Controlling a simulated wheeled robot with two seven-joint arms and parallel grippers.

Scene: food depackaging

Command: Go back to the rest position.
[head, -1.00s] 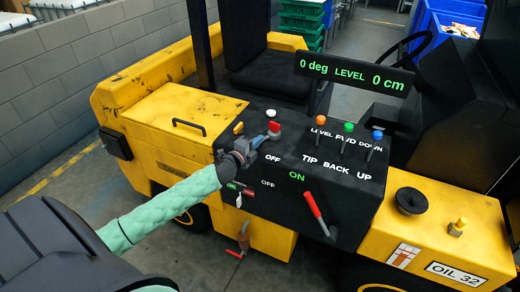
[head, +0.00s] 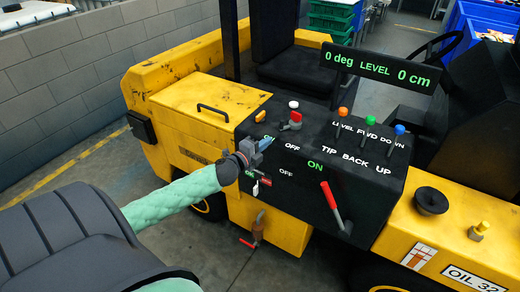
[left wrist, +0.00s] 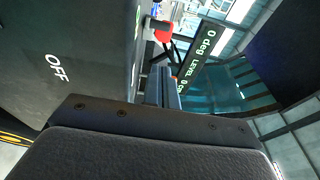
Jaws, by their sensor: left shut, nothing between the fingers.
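My left gripper (head: 268,141) is shut and empty, in front of the black control panel (head: 318,182). It is left of and below the red-topped knob (head: 296,116) and apart from it. In the left wrist view the closed fingers (left wrist: 163,84) point toward the panel's upper part, with the red knob (left wrist: 163,34) beyond them. My left arm, in a green quilted sleeve, reaches in from the lower left. My right gripper is not in view.
The yellow vehicle body (head: 200,105) surrounds the panel. Three levers with orange, green and blue (head: 399,130) tops and a red-handled lever (head: 329,195) stick out of it. A display (head: 368,69) reads 0 deg LEVEL 0 cm. Floor (head: 90,165) shows at the left.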

